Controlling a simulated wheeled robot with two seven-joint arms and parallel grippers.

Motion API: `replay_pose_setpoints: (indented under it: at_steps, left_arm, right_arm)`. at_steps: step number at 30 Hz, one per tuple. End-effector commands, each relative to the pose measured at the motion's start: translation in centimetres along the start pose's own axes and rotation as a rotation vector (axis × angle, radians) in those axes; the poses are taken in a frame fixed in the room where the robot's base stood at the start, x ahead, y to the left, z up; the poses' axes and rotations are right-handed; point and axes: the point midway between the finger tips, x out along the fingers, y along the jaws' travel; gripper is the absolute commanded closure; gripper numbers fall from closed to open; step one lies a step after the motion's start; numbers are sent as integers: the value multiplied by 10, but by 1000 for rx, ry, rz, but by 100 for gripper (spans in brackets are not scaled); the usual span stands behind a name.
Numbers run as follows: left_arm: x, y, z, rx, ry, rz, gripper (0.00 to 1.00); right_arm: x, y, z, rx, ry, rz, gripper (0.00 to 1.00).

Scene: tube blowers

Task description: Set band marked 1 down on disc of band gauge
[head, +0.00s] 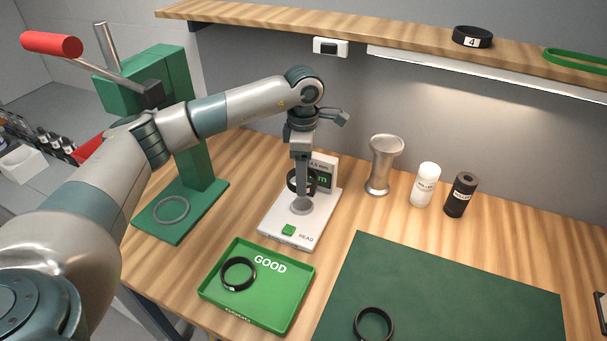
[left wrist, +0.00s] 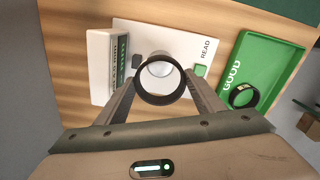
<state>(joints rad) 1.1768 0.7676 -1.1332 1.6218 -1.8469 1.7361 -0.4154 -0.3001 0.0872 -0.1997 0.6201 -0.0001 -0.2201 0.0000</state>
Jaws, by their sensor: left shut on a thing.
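A black band (left wrist: 137,84) is held between the fingertips of my left gripper (left wrist: 160,92). In the head view the same band (head: 292,182) shows at the gripper (head: 301,190), partly hidden by the fingers. My left gripper is shut on it above the white band gauge (head: 283,232). The gauge's round metal disc (head: 301,206) lies below the band, and in the left wrist view the disc (left wrist: 160,69) shows through the ring. I cannot read a number on the held band. My right gripper is not in view.
A green GOOD tray (head: 262,313) with a black band (head: 225,280) lies in front of the gauge. A green press (head: 205,165) stands left. A metal stand (head: 381,170), white bottle (head: 424,185) and black bottle (head: 460,197) stand right. Another band (head: 357,322) lies on the green mat (head: 450,280).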

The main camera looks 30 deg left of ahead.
Motion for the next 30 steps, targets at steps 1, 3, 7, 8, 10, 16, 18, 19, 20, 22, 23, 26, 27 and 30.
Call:
replay_pose_setpoints:
  at_steps: [1, 3, 7, 8, 10, 16, 18, 19, 20, 22, 23, 26, 27, 30]
  left_arm:
    - [6, 0, 0, 0, 0, 0, 60]
    - [10, 0, 0, 0, 0, 0, 60]
    - [20, 0, 0, 0, 0, 0, 60]
    - [23, 0, 0, 0, 0, 0, 60]
    - [28, 0, 0, 0, 0, 0, 60]
    - [40, 0, 0, 0, 0, 0, 60]
    - [42, 0, 0, 0, 0, 0, 60]
    - [43, 0, 0, 0, 0, 0, 60]
    - [44, 0, 0, 0, 0, 0, 60]
    - [45, 0, 0, 0, 0, 0, 60]
    - [45, 0, 0, 0, 0, 0, 60]
    - [45, 0, 0, 0, 0, 0, 60]
    - [45, 0, 0, 0, 0, 0, 60]
    - [45, 0, 0, 0, 0, 0, 60]
  right_arm:
    - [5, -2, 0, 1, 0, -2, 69]
    - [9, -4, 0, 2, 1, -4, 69]
    - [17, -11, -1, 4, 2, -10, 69]
    - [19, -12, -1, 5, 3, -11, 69]
    - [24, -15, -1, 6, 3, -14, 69]
    - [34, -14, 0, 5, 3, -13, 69]
    - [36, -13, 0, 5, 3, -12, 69]
    - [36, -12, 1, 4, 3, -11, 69]
    - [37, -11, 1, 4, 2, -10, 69]
    - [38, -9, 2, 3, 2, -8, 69]
    - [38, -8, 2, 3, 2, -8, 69]
    - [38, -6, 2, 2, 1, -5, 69]
    - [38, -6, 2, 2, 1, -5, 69]
    - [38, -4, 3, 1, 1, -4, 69]
